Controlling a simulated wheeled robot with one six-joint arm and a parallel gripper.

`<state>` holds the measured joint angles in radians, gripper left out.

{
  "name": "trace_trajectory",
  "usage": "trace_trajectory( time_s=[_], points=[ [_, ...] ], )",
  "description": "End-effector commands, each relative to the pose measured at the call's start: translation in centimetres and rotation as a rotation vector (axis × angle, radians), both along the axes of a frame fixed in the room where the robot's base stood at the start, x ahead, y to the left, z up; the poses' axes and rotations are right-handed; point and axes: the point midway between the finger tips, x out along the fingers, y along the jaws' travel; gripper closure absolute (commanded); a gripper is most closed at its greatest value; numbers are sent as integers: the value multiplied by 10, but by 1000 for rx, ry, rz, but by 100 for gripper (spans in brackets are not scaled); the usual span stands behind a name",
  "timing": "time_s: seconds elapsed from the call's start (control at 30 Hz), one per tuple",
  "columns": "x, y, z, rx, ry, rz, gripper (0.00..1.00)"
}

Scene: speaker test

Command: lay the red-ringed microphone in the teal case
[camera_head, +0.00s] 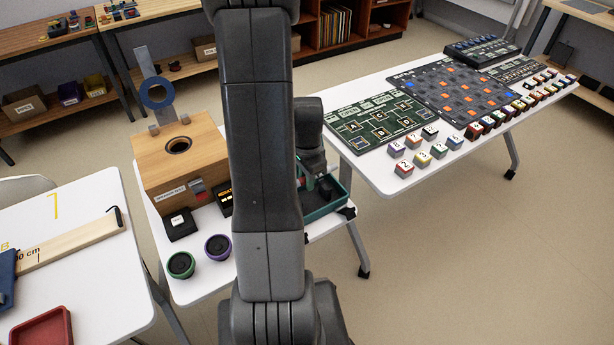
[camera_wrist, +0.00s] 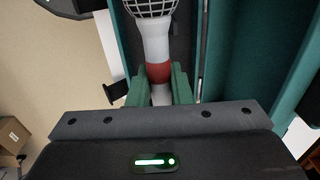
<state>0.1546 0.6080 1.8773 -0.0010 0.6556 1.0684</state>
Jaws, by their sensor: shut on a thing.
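The microphone (camera_wrist: 154,40) has a wire-mesh head, a white body and a red ring (camera_wrist: 159,72). My gripper (camera_wrist: 160,84) has green fingers shut on the microphone, one on either side, at the ring. The teal case (camera_wrist: 290,62) shows behind and to the right of the microphone in the wrist view, with the microphone over its left part. Whether the microphone touches the case floor cannot be told. In the head view the teal case (camera_head: 326,211) stands on the white table, partly hidden by my arm, and the microphone is not clearly seen.
A wooden box (camera_head: 180,160) with a round hole stands left of my arm. Green-ringed (camera_head: 181,265) and purple-ringed (camera_head: 218,247) round pieces and a black box (camera_head: 180,224) stand in front of it. Another table (camera_head: 370,165) with boards and blocks is at the right.

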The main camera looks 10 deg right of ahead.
Motion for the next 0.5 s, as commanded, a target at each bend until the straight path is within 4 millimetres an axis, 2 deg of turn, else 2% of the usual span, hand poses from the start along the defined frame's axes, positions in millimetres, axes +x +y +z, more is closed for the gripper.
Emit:
trace_trajectory(
  time_s=[0.5],
  points=[
    [0,0,-40,0,1,0,100]
  ],
)
